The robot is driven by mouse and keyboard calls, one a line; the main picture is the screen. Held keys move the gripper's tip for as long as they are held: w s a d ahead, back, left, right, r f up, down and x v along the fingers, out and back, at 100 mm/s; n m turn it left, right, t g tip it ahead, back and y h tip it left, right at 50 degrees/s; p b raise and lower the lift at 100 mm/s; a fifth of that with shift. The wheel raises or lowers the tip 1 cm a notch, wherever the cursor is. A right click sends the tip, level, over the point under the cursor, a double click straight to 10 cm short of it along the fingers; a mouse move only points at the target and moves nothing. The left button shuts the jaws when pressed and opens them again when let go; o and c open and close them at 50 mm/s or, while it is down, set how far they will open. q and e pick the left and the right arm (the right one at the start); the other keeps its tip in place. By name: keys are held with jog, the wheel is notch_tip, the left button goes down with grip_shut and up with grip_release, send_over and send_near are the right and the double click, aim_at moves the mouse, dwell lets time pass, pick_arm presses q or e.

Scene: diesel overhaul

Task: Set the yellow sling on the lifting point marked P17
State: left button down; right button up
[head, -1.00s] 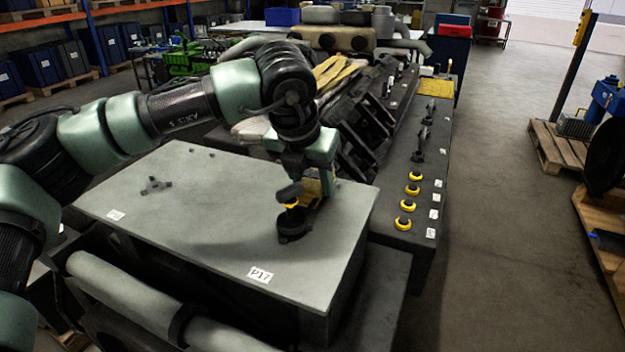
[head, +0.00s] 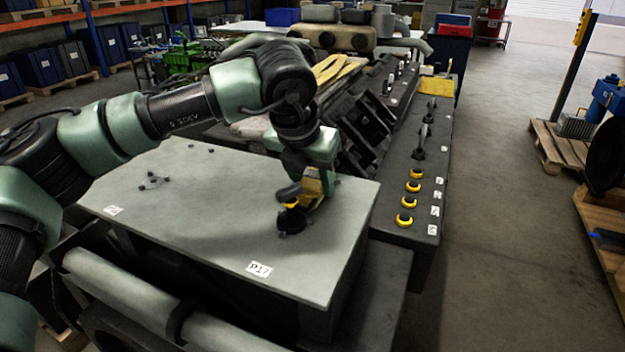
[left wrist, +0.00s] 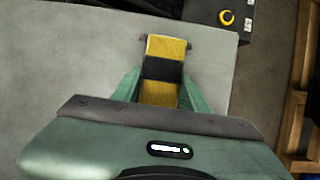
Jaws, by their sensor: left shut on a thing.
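My left gripper (head: 312,187) is over the grey top plate, near its right end. In the left wrist view its two green fingers stand on either side of a yellow and black piece of the yellow sling (left wrist: 165,47), and the gripper is shut on it. In the head view the sling's yellow part (head: 291,203) shows just above a dark lifting fitting (head: 291,222) on the plate. The label P17 (head: 259,269) is at the plate's front edge, close to this fitting. Whether the sling touches the fitting is unclear. My right gripper is not in view.
The grey plate (head: 200,225) is mostly bare, with another dark fitting (head: 154,182) and a label (head: 113,211) at its left. A dark bench (head: 412,170) with several yellow rings runs along the right. Open floor (head: 500,220) lies beyond it.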

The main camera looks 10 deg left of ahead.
pick_arm(q)
jog(key=c, duration=0.7)
grip_release()
jog(key=shift+f, duration=0.1)
jog(key=shift+s+r, duration=0.2)
jog(key=shift+r, duration=0.25)
jog(key=b+v, duration=0.2)
jog(key=v, duration=0.5)
